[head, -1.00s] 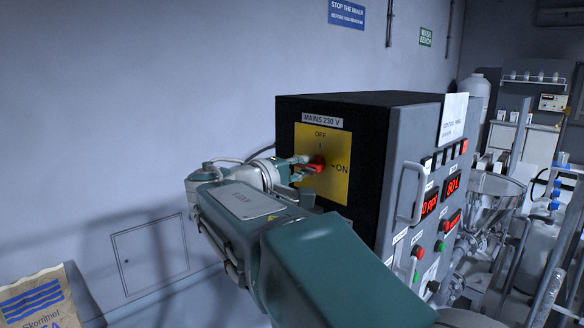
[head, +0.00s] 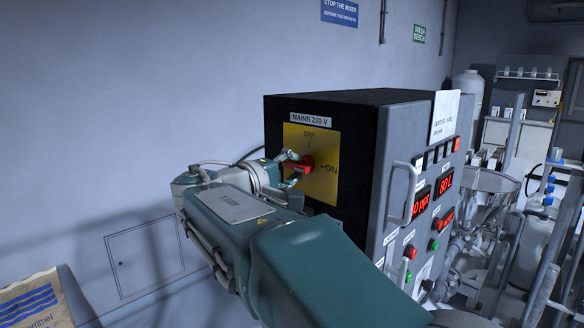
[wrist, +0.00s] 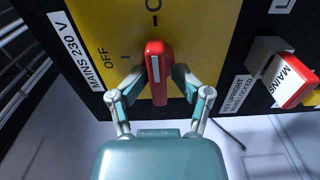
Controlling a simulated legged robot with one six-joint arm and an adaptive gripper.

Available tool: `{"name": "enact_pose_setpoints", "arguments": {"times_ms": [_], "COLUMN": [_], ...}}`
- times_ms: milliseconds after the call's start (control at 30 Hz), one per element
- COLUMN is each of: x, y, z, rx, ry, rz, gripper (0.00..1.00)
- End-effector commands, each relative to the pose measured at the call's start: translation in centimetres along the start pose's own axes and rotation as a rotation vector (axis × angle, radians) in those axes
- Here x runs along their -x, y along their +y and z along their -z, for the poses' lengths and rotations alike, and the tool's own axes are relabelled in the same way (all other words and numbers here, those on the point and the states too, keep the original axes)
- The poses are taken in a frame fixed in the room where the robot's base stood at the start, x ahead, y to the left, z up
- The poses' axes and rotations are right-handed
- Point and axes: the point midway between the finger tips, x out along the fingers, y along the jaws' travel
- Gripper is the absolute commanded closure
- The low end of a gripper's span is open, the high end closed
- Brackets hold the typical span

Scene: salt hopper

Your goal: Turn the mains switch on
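The mains switch is a red handle (head: 304,165) on a yellow plate (head: 328,188) marked OFF at the top and ON at the right. The handle lies roughly level. In the wrist view the red handle (wrist: 157,88) lines up with the ON mark, and the OFF mark is off to its left. My gripper (head: 289,169) reaches it from the left. In the wrist view its fingertips (wrist: 159,75) close in on both sides of the handle and appear to touch it. Their exact contact is hard to see.
A dark control cabinet (head: 342,97) carries the plate. Its front has lit red displays (head: 421,200), buttons and a grab handle (head: 410,193). A paper sack (head: 33,302) stands lower left. A steel hopper (head: 488,190) stands right.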

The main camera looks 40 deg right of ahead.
Motion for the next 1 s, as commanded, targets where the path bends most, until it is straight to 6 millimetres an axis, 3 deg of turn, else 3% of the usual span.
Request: {"name": "enact_pose_setpoints", "arguments": {"times_ms": [233, 333, 800, 1000], "x": [0.1, 1.1, 9.6, 11.9], "y": [0.0, 0.0, -0.1, -0.1], "z": [0.1, 0.1, 0.2, 0.2], "rx": [0.000, -0.001, 0.001, 0.001], "ry": [0.002, 0.005, 0.006, 0.004], "rz": [0.000, 0.000, -0.002, -0.002], "gripper": [0.46, 0.46, 0.46, 0.46]}}
